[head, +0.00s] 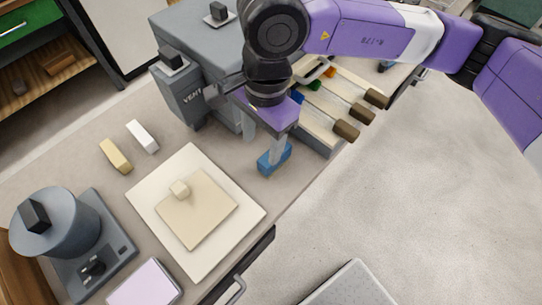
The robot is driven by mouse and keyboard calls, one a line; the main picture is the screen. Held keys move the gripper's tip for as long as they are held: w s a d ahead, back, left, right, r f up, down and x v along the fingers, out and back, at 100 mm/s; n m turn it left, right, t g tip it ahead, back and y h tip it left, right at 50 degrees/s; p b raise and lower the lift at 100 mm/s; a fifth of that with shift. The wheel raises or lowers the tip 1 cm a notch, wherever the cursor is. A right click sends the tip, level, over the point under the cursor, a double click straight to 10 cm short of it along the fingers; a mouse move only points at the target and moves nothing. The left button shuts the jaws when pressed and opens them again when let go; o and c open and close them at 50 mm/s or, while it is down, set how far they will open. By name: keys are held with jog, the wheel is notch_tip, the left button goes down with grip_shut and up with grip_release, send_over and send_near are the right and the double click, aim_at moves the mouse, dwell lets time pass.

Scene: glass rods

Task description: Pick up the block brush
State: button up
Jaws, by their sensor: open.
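The jaws are open. One pale finger is in front of or at the block's upper side, and the other hangs further left, behind it. I cannot tell whether either finger touches the block. Part of the block is hidden by the near finger.
A grey machine marked VENT (192,97) stands close behind my gripper. A rack with brown-handled tools (346,131) is at the right. A cream board (150,205), a white block (142,136) and a tan block (116,155) lie left. The bench edge is near.

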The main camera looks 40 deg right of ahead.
aim_at(265, 168)
jog(key=shift+w+d+h, duration=0.2)
jog(key=shift+d+h, duration=0.1)
jog(key=shift+d, duration=0.9)
notch_tip(265, 168, down, 2)
jog(key=shift+s+f+n, duration=0.15)
jog(key=shift+n, duration=0.15)
jog(key=f, duration=0.2)
jog(key=d+f+p, duration=0.1)
jog(key=f, duration=0.1)
jog(key=shift+f+p, duration=0.3)
jog(key=shift+f, duration=0.45)
jog(key=shift+f+b, duration=0.25)
jog(key=shift+b, duration=0.45)
grip_shut()
